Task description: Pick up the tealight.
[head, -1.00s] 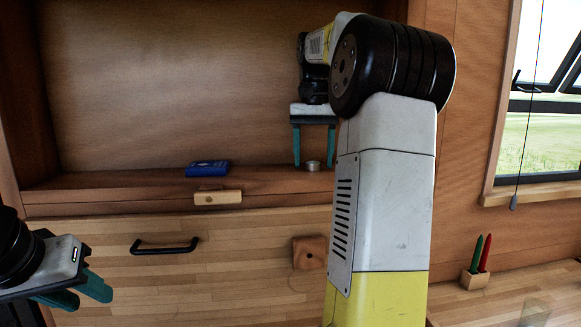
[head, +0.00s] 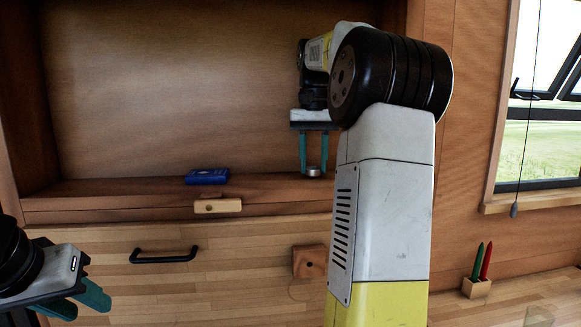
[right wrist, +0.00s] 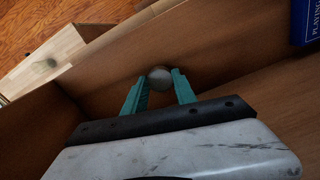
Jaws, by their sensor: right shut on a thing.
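The tealight (head: 313,170) is a small silvery round thing at the shelf's right part in the head view. It also shows in the right wrist view (right wrist: 159,77), between the fingertips. My right gripper (head: 313,169) points down from above and is shut on the tealight, with one teal finger on each side. In the right wrist view the right gripper's fingertips (right wrist: 160,76) touch its sides. I cannot tell whether it is clear of the shelf. My left gripper (head: 90,305) is at the lower left, away from the shelf, with its two teal fingers apart and nothing seen between them.
The wooden shelf (head: 120,196) holds a blue card box (head: 207,176) left of the tealight. A wooden block (head: 218,206) sits at the shelf's front edge. Below is a panel with a black handle (head: 163,255). A pen holder (head: 476,287) stands at the right. The shelf's left part is clear.

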